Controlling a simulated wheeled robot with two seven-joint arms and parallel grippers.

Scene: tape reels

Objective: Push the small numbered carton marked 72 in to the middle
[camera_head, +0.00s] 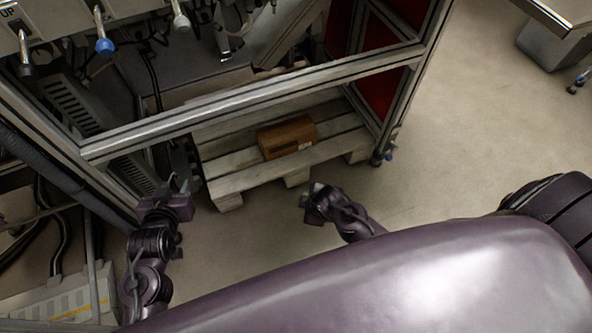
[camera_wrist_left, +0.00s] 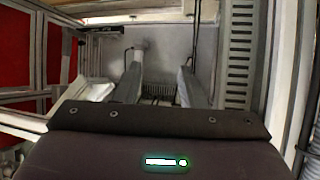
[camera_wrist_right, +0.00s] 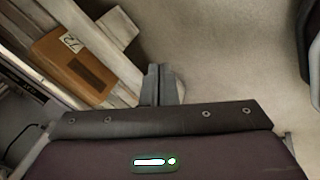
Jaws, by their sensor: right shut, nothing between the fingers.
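The small brown carton (camera_head: 287,137) sits on a pale wooden pallet (camera_head: 245,177) under the metal frame, towards the pallet's front right. In the right wrist view the carton (camera_wrist_right: 88,68) shows a white label reading 72. My right gripper (camera_head: 314,190) is just in front of the pallet, apart from the carton. Its fingers (camera_wrist_right: 161,84) are shut together and empty, to the right of the carton in the right wrist view. My left gripper (camera_head: 182,190) is near the frame's left post. Its fingers (camera_wrist_left: 160,80) are spread with nothing between them.
A metal frame bar (camera_head: 250,100) crosses above the pallet. A frame post with a caster (camera_head: 380,157) stands at the pallet's right end. Red panels (camera_head: 383,90) are behind it. The floor (camera_head: 460,140) to the right is clear.

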